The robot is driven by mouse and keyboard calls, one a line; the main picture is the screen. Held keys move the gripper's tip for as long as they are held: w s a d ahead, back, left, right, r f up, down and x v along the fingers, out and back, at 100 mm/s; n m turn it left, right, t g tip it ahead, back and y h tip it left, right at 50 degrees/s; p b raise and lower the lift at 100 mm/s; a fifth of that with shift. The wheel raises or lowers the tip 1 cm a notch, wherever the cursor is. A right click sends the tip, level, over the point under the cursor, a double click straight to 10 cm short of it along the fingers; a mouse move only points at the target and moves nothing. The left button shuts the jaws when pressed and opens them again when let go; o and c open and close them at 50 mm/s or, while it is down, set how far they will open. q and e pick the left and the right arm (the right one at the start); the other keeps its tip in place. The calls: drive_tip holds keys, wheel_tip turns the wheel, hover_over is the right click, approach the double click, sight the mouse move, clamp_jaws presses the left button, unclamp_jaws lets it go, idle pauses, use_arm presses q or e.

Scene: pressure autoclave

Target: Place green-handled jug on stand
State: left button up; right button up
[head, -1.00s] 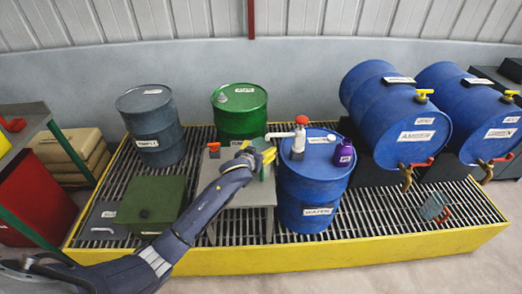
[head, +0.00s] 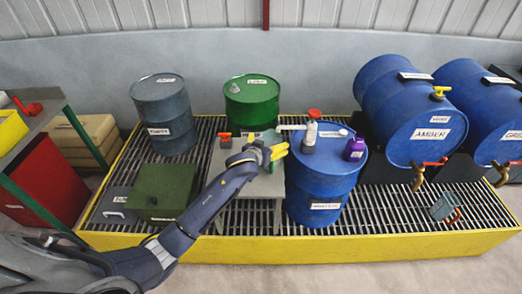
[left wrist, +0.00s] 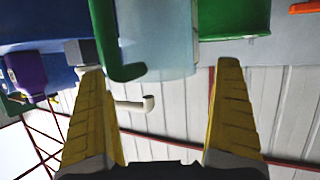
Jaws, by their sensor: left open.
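My left gripper (head: 272,150) is open above the grey stand (head: 232,205), just left of the blue drum with the white pump. In the left wrist view its two yellow fingers (left wrist: 160,68) are apart. The jug is a pale translucent body (left wrist: 160,35) with a green handle (left wrist: 112,45), seen between and beyond the fingertips. The fingers do not close on it. In the head view my gripper hides most of the jug. I cannot tell whether its base touches the stand. My right gripper is not in view.
The white pump (head: 312,130) and a purple bottle (head: 355,149) stand on the blue drum (head: 315,190). A green drum (head: 251,108) is behind the stand. A green box (head: 160,190) is at left. An orange-handled jug (head: 444,206) sits on the grating at right.

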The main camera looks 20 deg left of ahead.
use_arm(q)
drive_tip(key=v, duration=0.9)
drive_tip(key=shift+s, duration=0.2)
